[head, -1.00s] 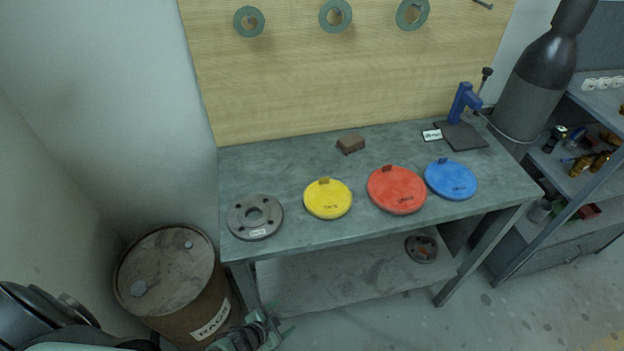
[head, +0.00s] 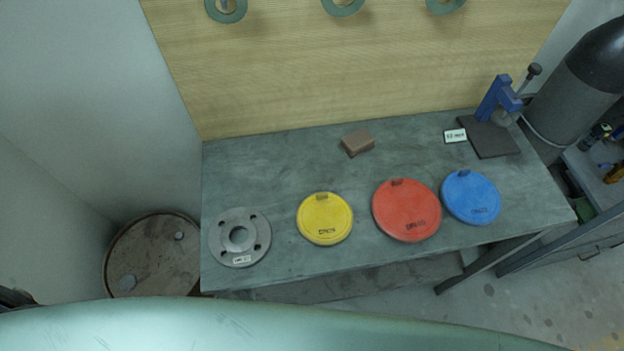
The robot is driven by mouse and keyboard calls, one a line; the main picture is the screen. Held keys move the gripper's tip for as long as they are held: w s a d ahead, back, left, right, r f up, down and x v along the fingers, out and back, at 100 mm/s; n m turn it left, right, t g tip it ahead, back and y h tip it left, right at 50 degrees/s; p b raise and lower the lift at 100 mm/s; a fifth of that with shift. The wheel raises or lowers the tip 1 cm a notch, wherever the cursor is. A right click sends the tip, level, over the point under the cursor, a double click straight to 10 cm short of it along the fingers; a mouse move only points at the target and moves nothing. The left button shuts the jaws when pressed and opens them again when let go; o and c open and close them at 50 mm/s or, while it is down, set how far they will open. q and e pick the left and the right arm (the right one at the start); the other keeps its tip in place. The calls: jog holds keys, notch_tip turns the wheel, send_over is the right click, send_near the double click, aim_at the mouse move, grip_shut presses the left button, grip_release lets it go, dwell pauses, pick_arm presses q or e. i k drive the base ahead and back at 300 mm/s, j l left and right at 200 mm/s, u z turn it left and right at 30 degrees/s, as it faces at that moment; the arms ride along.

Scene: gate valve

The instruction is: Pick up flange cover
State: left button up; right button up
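Three round flange covers lie flat on the grey table. The yellow cover (head: 325,213) is left of the middle, the red cover (head: 407,209) is to its right and is the largest, and the blue cover (head: 471,197) is furthest right. Each has a small tab at its far edge and dark lettering on its face. A grey metal flange (head: 240,237) with a centre hole and bolt holes lies at the table's left end. Neither of my grippers shows in the head view now.
The table (head: 290,165) has a brown block (head: 357,142) at the back and a blue press (head: 497,105) at the back right, beside a small white label (head: 455,135). A rusty barrel (head: 155,255) stands left. A dark cylinder (head: 572,95) stands right.

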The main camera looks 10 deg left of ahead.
aim_at(322, 218)
jog(key=k+l+z, duration=0.5)
jog(key=k+l, duration=0.3)
